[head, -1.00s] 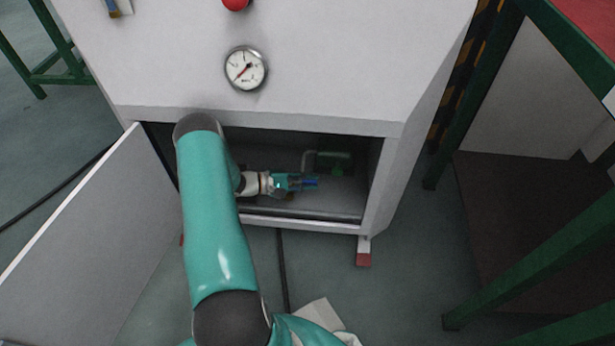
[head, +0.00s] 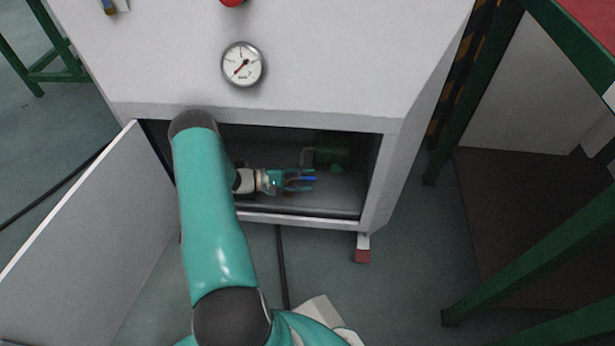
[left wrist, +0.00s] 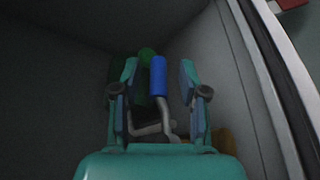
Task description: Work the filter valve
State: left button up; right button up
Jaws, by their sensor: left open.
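The filter valve's blue handle (head: 308,178) is inside the open lower compartment of the generator. In the left wrist view the blue grip (left wrist: 158,77) stands on a bent grey metal lever (left wrist: 164,115). My left gripper (head: 303,180) reaches into the compartment and is open. Its fingers (left wrist: 158,85) stand on either side of the blue grip, with visible gaps. A green cylindrical part (head: 332,157) lies just beyond the gripper, partly in shadow. The valve body is mostly hidden. My right gripper is not in view.
The open cabinet door (head: 90,225) stands at the left of the compartment. A pressure gauge (head: 242,64) is on the panel above. A green-framed table (head: 475,90) stands at the right.

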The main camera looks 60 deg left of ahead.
pick_arm(q)
jog(key=v, duration=0.7)
jog(key=shift+s+a, duration=0.1)
dwell(0.4)
